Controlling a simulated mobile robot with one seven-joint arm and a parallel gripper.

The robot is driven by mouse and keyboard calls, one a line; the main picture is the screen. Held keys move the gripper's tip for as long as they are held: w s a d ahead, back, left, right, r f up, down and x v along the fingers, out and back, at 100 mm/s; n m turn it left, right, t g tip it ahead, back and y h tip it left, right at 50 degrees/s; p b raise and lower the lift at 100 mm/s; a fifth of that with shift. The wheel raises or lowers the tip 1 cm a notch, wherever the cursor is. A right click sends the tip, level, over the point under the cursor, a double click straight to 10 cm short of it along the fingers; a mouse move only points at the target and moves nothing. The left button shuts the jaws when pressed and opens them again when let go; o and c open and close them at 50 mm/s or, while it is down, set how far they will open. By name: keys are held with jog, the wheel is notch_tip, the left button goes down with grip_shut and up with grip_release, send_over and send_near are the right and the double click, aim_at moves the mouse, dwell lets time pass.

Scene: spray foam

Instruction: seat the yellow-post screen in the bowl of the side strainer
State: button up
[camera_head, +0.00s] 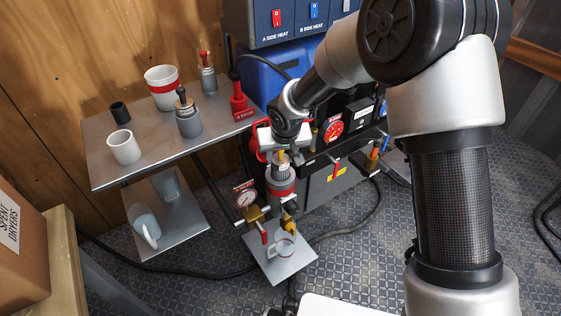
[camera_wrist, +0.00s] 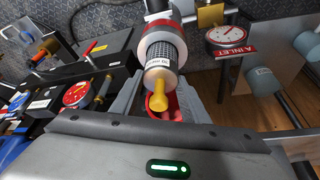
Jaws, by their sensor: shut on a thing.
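The yellow-post screen (camera_wrist: 160,70) is a dark mesh cylinder with a pale labelled collar and a yellow post (camera_wrist: 158,102). My gripper (camera_head: 281,153) is shut on the yellow post, from above. In the head view the screen (camera_head: 283,170) is roughly upright below my gripper. The strainer bowl (camera_head: 281,187) is grey with a red band and also shows in the wrist view (camera_wrist: 167,32). The screen's far end is hidden inside the bowl's mouth, while mesh and collar stand out above the rim. How deep it goes and whether it touches the bottom are hidden.
A gauge (camera_head: 245,198) and brass valve (camera_head: 257,215) stand left of the bowl. A low plate (camera_head: 281,262) with a clear cup lies below. The grey side table (camera_head: 140,145) holds cups and strainer parts. The machine (camera_head: 340,165) with red-handled valves is close on the right.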

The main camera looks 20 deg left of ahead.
jog(key=shift+f, duration=0.45)
jog(key=shift+f+b, duration=0.45)
jog(key=shift+f, duration=0.2)
jog(key=o, duration=1.4)
jog(key=shift+c, duration=0.2)
jog(key=shift+r, duration=0.1)
